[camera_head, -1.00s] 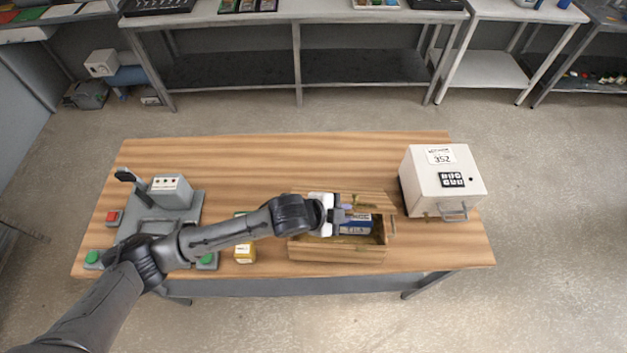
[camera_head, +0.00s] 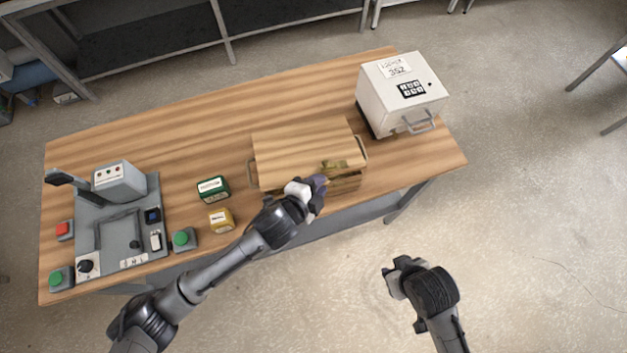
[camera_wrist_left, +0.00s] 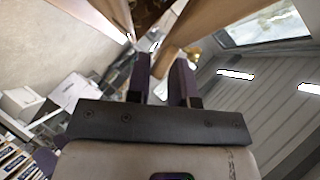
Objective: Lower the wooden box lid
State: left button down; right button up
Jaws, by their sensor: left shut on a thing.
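The wooden box (camera_head: 347,183) stands near the front edge of the table. Its lid (camera_head: 300,150) lies over the opening, and its contents are hidden. A brass latch (camera_head: 335,167) shows at the lid's front edge. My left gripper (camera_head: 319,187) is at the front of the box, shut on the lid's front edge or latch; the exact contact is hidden. In the left wrist view, wooden panels stand on either side of a dark wedge above the fingers (camera_wrist_left: 162,80), so the lid looks slightly ajar. My right gripper (camera_head: 392,278) hangs over the floor, its fingers unclear.
A white keypad safe (camera_head: 400,92) stands right of the box. A grey press station (camera_head: 120,230) with buttons fills the table's left end. The table behind the box is clear.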

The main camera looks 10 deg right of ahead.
pick_arm(q)
jog(key=shift+a+f, duration=0.1)
jog(key=shift+f, duration=0.1)
jog(key=c, duration=1.3)
grip_release()
jog(key=shift+o, duration=0.3)
jog(key=shift+r, duration=0.1)
jog(key=v, duration=1.4)
